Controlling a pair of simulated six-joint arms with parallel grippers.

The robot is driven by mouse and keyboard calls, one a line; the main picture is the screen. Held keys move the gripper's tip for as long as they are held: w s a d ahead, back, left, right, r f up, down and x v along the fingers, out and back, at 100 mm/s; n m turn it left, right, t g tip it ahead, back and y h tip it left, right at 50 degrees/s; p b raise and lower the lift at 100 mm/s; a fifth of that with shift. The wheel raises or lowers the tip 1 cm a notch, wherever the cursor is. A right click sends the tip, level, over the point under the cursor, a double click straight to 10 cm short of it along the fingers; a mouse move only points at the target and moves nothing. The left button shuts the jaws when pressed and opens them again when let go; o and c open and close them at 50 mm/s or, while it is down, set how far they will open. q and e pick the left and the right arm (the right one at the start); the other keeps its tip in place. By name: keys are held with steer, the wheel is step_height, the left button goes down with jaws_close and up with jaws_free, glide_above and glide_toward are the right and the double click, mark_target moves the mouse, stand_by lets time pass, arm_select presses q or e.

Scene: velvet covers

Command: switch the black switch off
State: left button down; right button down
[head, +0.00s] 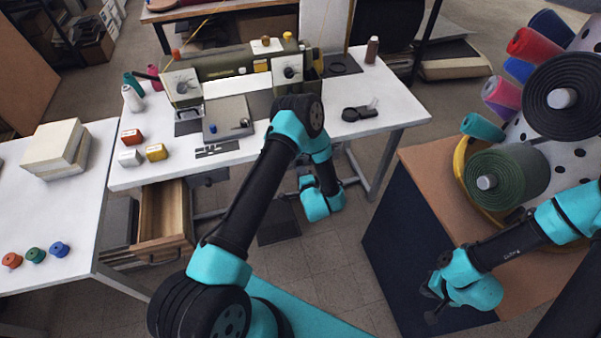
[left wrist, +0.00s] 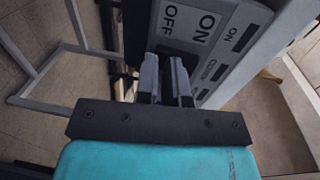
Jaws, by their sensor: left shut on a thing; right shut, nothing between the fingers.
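The black switch (left wrist: 180,49) is in the left wrist view, on a grey panel (left wrist: 185,28) with large OFF and ON labels. My left gripper (left wrist: 165,62) is shut on it, just below these labels. The fingers cover much of the switch, so I cannot tell its position. In the head view my left arm reaches over the gap in front of the white table, its wrist low near the table's front edge, and its fingertips cannot be made out. My right gripper (head: 432,290) is shut and empty, low beside the dark blue cabinet (head: 390,235).
The white table (head: 395,105) carries a sewing machine (head: 240,65), spools and small boxes. An open drawer (head: 163,215) is below its left side. A wooden-topped cabinet with a green roll (head: 520,175) stands right. Floor (head: 325,265) is clear between.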

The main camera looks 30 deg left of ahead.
arm_select(q)
steer(key=shift+w+a+r, duration=0.2)
steer(key=shift+w+a, duration=0.15)
steer(key=f+v, duration=0.1)
steer(key=v, duration=0.6)
steer(key=f+v, duration=0.2)
steer(key=v, duration=0.5)
steer(key=shift+s+d+f, duration=0.25)
steer(key=shift+s+d, duration=0.1)
steer(key=shift+d, duration=0.05)
steer(key=s+a+r+n+g+h, duration=0.1)
steer(key=s+r+n+g+h, duration=0.1)
steer(key=s+n+g+h, duration=0.3)
steer(key=s+r+n+g+h, duration=0.2)
steer(key=s+n+g+h, duration=0.4)
steer(key=s+h, duration=0.2)
steer(key=shift+s+a+r+n+g+h, duration=0.3)
steer(key=shift+a+h, duration=0.1)
steer(key=shift+h, duration=0.6)
